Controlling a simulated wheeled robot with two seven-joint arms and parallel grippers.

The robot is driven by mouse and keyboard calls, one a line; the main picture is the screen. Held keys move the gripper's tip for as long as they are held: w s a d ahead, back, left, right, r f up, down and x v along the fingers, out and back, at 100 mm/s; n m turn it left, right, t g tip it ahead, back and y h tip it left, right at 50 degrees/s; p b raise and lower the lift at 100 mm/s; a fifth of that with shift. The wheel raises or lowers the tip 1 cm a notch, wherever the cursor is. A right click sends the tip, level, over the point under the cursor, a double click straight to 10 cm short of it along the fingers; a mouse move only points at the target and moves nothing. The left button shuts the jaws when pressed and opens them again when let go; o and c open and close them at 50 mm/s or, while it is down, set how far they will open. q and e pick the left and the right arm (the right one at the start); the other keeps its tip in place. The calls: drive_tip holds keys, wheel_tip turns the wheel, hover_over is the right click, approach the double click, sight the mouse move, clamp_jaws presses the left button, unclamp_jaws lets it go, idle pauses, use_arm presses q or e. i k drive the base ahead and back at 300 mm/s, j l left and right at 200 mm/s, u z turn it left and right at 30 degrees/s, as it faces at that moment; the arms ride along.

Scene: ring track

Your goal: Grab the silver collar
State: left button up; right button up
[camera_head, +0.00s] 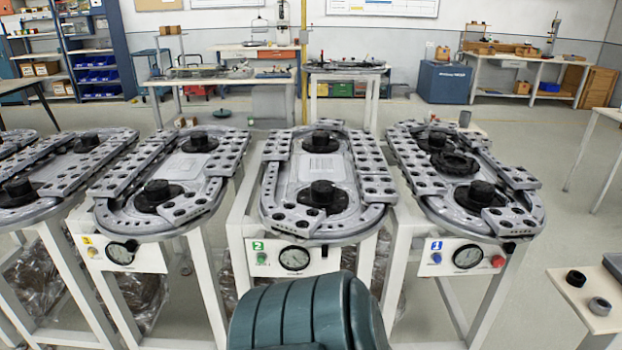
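A small silver-grey collar (599,306) sits on the light wooden top of a small table at the lower right. It looks like a short ring with a dark opening on top. A black collar (575,278) of similar size sits just behind it and to the left, apart from it. Neither of my grippers is in view, and nothing is touching the silver collar.
Several grey oval track stations (322,170) on white frames stand across the middle, numbered panels in front. A dark grey block (614,266) lies at the small table's (559,286) right edge. Open floor (545,215) lies between that table and the rightmost station.

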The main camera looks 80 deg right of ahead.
sight(600, 306)
drive_tip(key=z, duration=4.45)
